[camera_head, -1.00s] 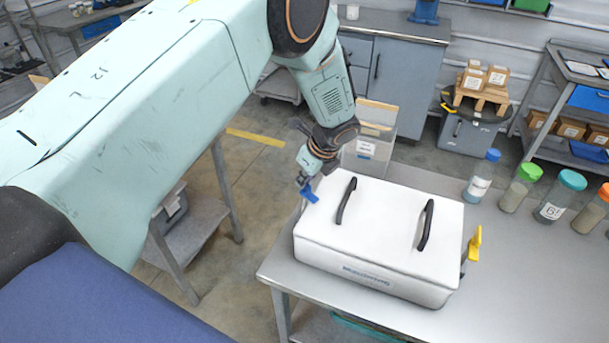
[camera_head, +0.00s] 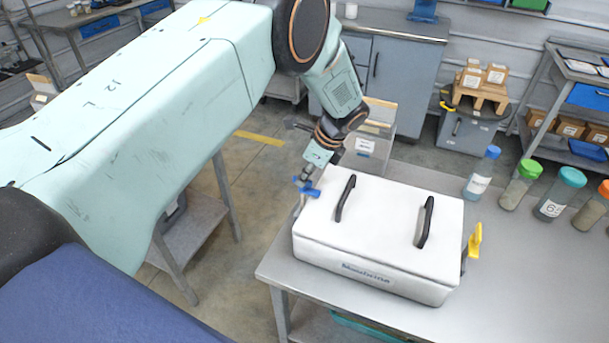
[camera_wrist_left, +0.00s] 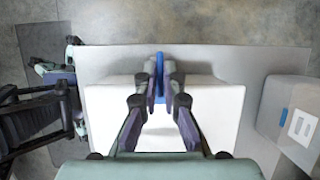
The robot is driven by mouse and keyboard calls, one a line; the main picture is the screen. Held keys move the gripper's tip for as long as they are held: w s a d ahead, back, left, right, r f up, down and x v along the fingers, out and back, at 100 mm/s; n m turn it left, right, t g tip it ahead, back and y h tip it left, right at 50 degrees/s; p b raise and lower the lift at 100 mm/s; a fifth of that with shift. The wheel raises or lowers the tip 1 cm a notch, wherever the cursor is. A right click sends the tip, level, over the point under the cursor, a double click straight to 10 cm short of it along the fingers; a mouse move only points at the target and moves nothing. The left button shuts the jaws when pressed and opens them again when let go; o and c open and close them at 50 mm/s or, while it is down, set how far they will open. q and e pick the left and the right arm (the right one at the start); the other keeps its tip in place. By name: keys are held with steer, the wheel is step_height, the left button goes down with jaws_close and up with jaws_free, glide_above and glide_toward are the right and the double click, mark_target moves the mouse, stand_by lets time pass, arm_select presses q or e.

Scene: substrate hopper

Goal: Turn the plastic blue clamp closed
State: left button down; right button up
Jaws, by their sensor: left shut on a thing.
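The blue clamp (camera_head: 310,191) is on the left end of the white hopper box (camera_head: 385,220), at its top edge. My left gripper (camera_head: 305,183) is at the clamp, coming down from above. In the left wrist view the two fingers (camera_wrist_left: 160,84) are closed on the blue clamp (camera_wrist_left: 160,66), which shows as a thin upright strip between the fingertips. The white lid (camera_wrist_left: 205,110) lies below them. A yellow clamp (camera_head: 475,244) stands upright on the box's right end. My right gripper is not seen in the head view.
Two black handles (camera_head: 345,198) rise from the lid. The box stands near the left end of a grey table (camera_head: 500,290). Several jars with coloured lids (camera_head: 520,184) stand behind it to the right. A clear bin (camera_head: 368,150) is behind the box.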

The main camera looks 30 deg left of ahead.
arm_select(q)
steer(key=c, duration=1.5)
jaws_free()
steer(key=shift+r, duration=0.15)
steer(key=v, duration=1.1)
steer(key=shift+d+r, duration=0.15)
steer(key=shift+r, duration=0.2)
